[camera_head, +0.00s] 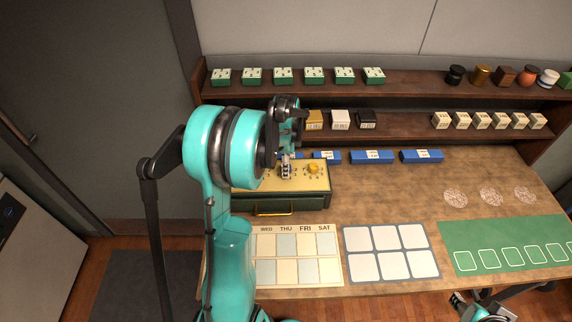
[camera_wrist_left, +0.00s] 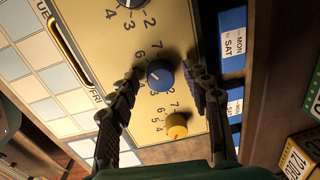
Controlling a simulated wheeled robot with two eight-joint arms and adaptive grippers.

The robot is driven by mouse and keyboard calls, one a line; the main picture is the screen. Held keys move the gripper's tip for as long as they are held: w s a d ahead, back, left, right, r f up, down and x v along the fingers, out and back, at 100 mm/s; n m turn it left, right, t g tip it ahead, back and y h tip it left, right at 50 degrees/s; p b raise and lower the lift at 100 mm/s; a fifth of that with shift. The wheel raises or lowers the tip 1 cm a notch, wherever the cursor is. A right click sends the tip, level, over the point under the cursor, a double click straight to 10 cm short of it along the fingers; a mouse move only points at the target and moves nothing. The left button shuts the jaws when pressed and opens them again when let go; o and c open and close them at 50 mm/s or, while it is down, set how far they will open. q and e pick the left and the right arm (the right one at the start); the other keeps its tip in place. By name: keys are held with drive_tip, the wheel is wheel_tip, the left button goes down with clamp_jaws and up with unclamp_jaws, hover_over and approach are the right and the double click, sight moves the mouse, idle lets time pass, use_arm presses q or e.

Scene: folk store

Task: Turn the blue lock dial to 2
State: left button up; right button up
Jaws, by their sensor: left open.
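The lock box (camera_head: 315,198) has a yellow top with printed numbers and a dark green front with a brass handle. It stands on the table in the head view. My left gripper (camera_head: 286,172) is over the box top. Its two fingers are open on either side of the blue dial, with gaps visible in the wrist view (camera_wrist_left: 165,76). Its exact setting is too small to read. My right gripper (camera_head: 485,306) shows partly at the bottom right.
Blue day boxes (camera_head: 371,157) lie behind the lock box, below shelves (camera_head: 400,121) with small boxes and jars. A weekday chart (camera_head: 297,258), a grey-and-white card mat (camera_head: 390,252) and a green mat (camera_head: 505,246) lie in front.

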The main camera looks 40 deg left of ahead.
use_arm(q)
clamp_jaws()
